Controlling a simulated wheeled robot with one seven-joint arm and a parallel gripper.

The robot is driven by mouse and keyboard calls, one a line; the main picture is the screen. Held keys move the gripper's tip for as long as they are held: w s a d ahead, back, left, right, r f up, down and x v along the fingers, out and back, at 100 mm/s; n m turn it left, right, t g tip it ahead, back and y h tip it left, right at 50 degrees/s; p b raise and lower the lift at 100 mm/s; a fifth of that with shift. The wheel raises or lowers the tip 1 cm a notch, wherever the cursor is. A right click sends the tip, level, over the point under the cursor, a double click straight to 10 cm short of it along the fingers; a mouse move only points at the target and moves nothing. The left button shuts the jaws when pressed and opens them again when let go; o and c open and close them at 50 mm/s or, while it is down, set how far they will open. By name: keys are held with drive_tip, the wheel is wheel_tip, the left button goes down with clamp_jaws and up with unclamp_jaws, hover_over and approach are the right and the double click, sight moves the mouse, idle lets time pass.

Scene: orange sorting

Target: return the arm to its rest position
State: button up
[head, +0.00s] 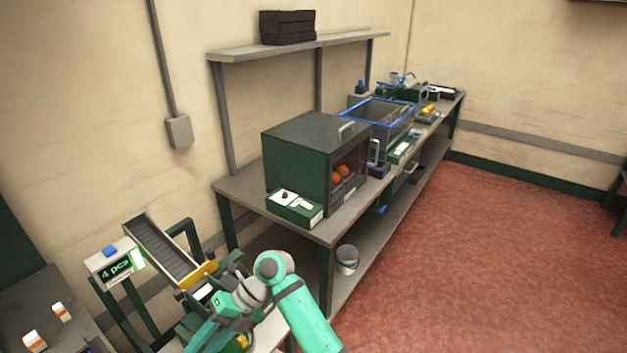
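My teal arm (303,312) rises from the bottom edge to a bend with a grey joint (270,266). From there it runs back down and left, out of the bottom of the picture. My gripper does not show, so I cannot see whether it holds anything. The arm covers part of the equipment at the near end of the bench.
A dark green box (300,150) with oranges (342,171) inside stands on the long bench (238,188). A blue-rimmed bin (378,118) is behind it. A sloped conveyor (165,250) and a display reading "4 pcs" (115,268) are left. The red floor right is open.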

drive_tip(key=a+f+m+t+y, duration=0.55)
drive_tip(key=a+m+t, duration=0.4)
drive_tip(key=m, duration=0.65)
drive_tip(key=s+d+f+m+t+h, duration=0.55)
drive_tip(key=d+m, duration=0.35)
drive_tip(key=m, duration=0.2)
drive_tip(key=s+d+f+m+t+h, duration=0.4)
drive_tip(key=s+d+m, duration=0.2)
drive_tip(key=d+m, duration=0.45)
drive_tip(key=s+d+r+m+t+h, duration=0.1)
drive_tip(key=s+d+r+m+h, duration=0.1)
drive_tip(key=s+d+r, duration=0.2)
drive_tip(key=s+d+r+m+t+h, duration=0.1)
drive_tip(key=s+d+r, duration=0.4)
drive_tip(key=s+d, duration=0.6)
drive_tip(key=shift+s+m+h, duration=0.8)
drive_tip(key=shift+s+m, duration=0.25)
drive_tip(key=shift+s, duration=0.15)
